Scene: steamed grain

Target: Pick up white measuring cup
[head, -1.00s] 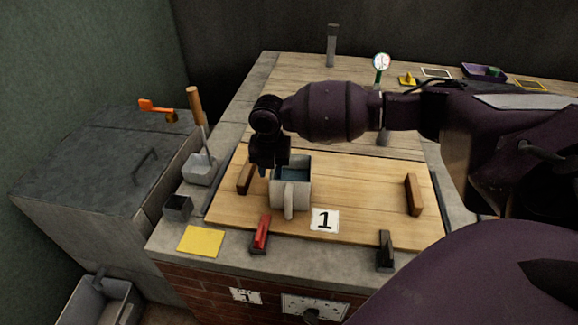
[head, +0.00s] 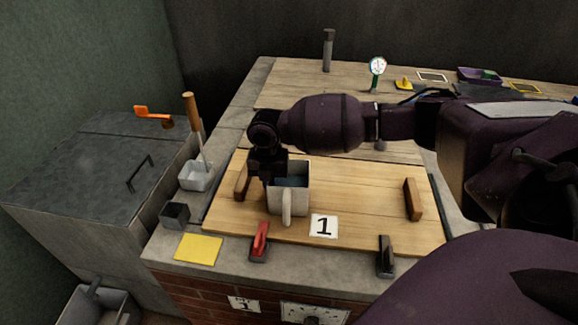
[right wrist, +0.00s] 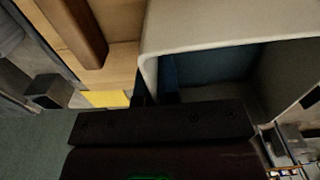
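The white measuring cup (head: 288,203) stands upright on the wooden board, its handle facing the front and dark blue showing inside. My right gripper (head: 268,181) is low at the cup's left wall, its fingertips partly hidden. In the right wrist view, the cup's pale rim (right wrist: 205,40) is close up. The dark fingers (right wrist: 157,92) are near each other at the rim's corner, seemingly one on each side of the wall. I cannot tell whether they press on it. My left gripper is not in view.
The wooden board (head: 365,200) has brown handles at left (head: 241,182) and right (head: 413,199). A red-handled clip (head: 260,241), a black clip (head: 386,256) and a yellow pad (head: 199,249) are in front. A small dark box (head: 175,215) stands at left. The board's right half is clear.

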